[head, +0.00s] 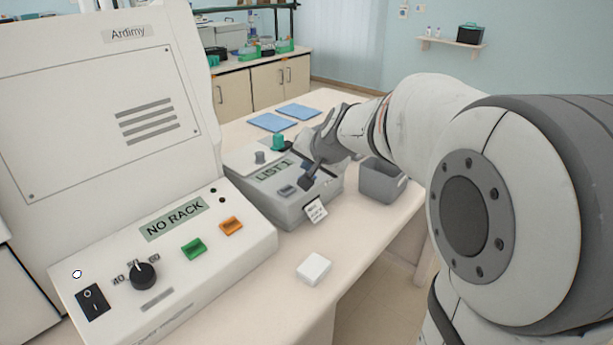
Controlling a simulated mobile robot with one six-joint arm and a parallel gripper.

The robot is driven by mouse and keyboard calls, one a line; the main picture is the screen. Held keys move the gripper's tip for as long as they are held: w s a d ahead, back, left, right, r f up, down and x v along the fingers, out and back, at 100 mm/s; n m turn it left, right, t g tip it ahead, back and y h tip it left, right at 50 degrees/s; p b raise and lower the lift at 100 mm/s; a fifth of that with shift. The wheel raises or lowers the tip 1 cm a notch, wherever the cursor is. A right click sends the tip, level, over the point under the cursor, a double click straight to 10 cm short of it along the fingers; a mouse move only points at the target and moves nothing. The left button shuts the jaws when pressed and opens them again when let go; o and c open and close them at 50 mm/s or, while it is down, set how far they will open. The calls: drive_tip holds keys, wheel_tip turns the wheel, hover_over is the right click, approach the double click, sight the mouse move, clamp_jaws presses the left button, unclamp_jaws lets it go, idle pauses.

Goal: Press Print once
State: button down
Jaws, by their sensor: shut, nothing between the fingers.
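A grey label printer (262,205) stands on the bench with a display (273,172) reading "LIST 1". Its sloped top has a grey knob (260,157), a green knob (278,142) and a small grey key (287,190). No key marked Print can be read at this size. My gripper (306,184) is shut and empty, its tips pointing down at the right part of the printer's top. I cannot tell whether they touch it; the gripper hides part of the panel. A printed paper label (316,211) hangs from the printer's front.
A large white machine (90,120) with a "NO RACK" display (174,218) stands at the left. A grey bin (383,187) is right of the printer. A small white block (314,268) lies in front. Blue sheets (298,112) lie behind.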

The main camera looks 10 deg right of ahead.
drive_tip(key=shift+r+p, duration=2)
drive_tip(key=shift+r, duration=0.6)
drive_tip(key=shift+f, duration=0.1)
drive_tip(key=s+f+n+g+h, duration=0.1)
drive_tip(key=s+f+n+g, duration=0.2)
drive_tip(key=s, duration=1)
drive_tip(key=s+f+n+g+h, duration=0.1)
drive_tip(key=s+f+n+g, duration=0.2)
drive_tip(key=s, duration=1.1)
wheel_tip(320, 180, down, 3)
drive_tip(key=shift+a+f+n+p, duration=0.1)
drive_tip(key=shift+a+n+p, duration=0.05)
drive_tip(key=shift+n+p, duration=0.15)
